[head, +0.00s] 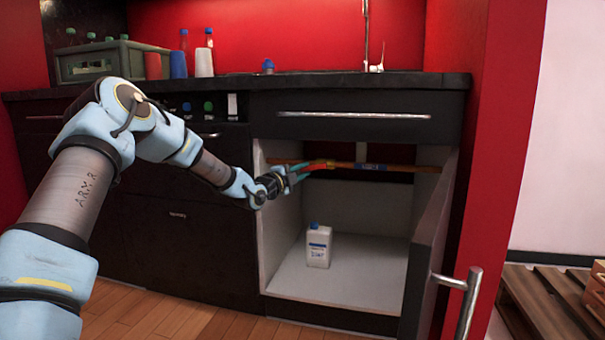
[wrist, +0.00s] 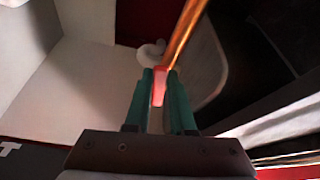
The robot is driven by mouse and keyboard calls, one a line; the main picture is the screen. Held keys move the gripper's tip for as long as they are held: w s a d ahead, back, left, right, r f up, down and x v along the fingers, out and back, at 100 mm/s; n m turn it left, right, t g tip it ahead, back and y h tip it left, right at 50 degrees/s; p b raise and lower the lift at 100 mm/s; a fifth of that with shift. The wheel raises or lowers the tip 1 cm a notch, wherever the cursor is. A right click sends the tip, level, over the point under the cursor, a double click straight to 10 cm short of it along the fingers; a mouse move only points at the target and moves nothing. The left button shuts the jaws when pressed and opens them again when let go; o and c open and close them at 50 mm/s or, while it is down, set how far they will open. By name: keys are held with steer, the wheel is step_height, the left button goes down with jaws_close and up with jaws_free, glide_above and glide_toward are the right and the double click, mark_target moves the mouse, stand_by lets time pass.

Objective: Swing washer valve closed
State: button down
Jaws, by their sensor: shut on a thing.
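The washer valve's red lever (head: 319,165) is on the copper pipe (head: 400,168) inside the open cabinet under the counter. The lever points left, roughly along the pipe. My gripper (head: 297,173) reaches in from the left and is shut on the lever. In the wrist view the red lever (wrist: 159,86) sits between the two green fingers of my gripper (wrist: 160,80). The copper pipe (wrist: 186,33) runs up and to the right from there. The fingers cover part of the lever, and the valve body is hard to make out in the wrist view.
A white bottle (head: 319,246) stands on the cabinet floor below the pipe. The cabinet door (head: 430,250) is swung open on the right. The cabinet's left wall (head: 280,225) is close to my gripper. A drawer (head: 355,118) is shut above. The cabinet floor is otherwise clear.

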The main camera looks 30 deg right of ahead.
steer(key=s+d+f+n+t+y+b, duration=0.1)
steer(key=n+t, duration=0.3)
steer(key=n, duration=0.6)
steer(key=s+d+f+n+t+y+b, duration=0.1)
steer(key=s+d+f+n+t+b, duration=0.2)
steer(key=n, duration=0.7)
steer(key=shift+d+f+t+b, duration=0.3)
steer(key=shift+f+t+b, duration=0.2)
steer(key=shift+t, duration=0.2)
steer(key=shift+s+n, duration=0.15)
steer(key=shift+n, duration=0.15)
steer(key=c, duration=0.8)
jaws_free()
steer(key=shift+o, duration=0.2)
steer(key=p+v, duration=0.3)
steer(key=v, duration=0.8)
